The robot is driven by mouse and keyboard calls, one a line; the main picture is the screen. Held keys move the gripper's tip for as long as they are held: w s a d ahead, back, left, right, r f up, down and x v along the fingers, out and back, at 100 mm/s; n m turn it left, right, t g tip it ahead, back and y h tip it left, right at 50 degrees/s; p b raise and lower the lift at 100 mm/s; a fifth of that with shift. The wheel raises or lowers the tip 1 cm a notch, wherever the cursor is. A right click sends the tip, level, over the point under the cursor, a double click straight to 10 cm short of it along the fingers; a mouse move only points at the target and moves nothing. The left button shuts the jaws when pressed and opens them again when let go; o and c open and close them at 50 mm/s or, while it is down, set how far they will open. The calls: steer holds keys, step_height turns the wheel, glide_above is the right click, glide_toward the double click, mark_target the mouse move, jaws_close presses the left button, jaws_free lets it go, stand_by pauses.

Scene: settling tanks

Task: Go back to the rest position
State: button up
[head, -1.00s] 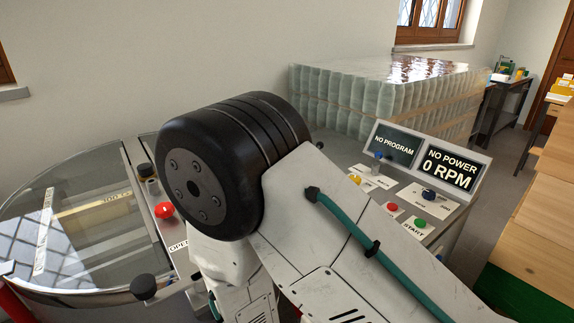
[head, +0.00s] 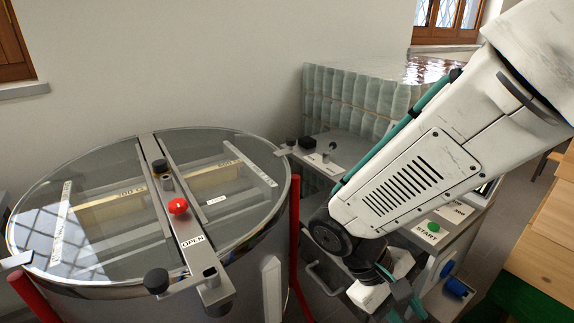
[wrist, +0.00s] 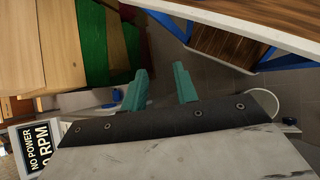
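My gripper shows in the wrist view (wrist: 160,88) with its two teal fingers apart and nothing between them. In the head view, my white arm reaches down from the upper right. The teal gripper (head: 405,300) hangs at its lower end, in front of the control panel, partly cut off by the bottom edge. The round tank (head: 75,285) with a clear lid stands at left. A metal bar with a red knob (head: 178,206) and an OPEN label crosses the lid.
The control panel with a green START button (head: 433,226) stands behind my arm. Its display (wrist: 37,147) reads NO POWER in the wrist view. Stacked, wrapped jars (head: 340,100) stand by the wall. Wooden boxes (head: 545,240) are at right. Grey floor shows beneath the gripper.

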steer(key=s+d+r+m+t+y, duration=0.2)
steer(key=d+r+m+y, duration=0.1)
steer(key=r, duration=0.4)
steer(key=s+d+r+m+t+y, duration=0.2)
steer(key=d+r+m+t+y, duration=0.1)
steer(key=r, duration=0.4)
steer(key=shift+d+r+y, duration=0.15)
steer(key=shift+d+y, duration=0.1)
steer(key=shift+y, duration=0.35)
